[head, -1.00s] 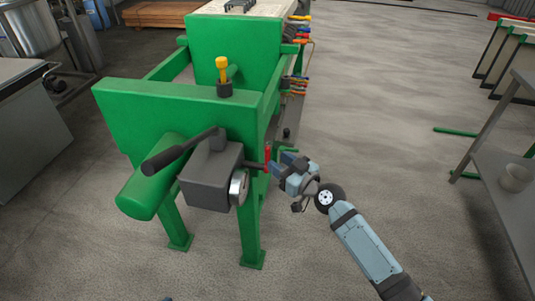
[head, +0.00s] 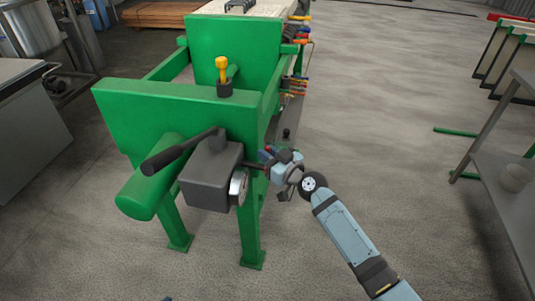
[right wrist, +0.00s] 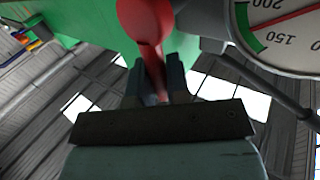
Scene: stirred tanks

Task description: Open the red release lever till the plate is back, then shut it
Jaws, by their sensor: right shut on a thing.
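The red release lever (right wrist: 147,25) shows close up in the right wrist view, its rounded red end at the top and its stem between the fingers. My right gripper (right wrist: 152,85) is shut on this lever. In the head view my right gripper (head: 269,159) is at the right side of the grey pump box (head: 210,175), and only a small red bit of the lever shows beside it. The green plate (head: 234,50) stands upright behind the green front frame (head: 180,110).
A round gauge (right wrist: 285,30) sits close beside the lever. A steel bench (head: 510,150) stands at the right. The floor between is clear.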

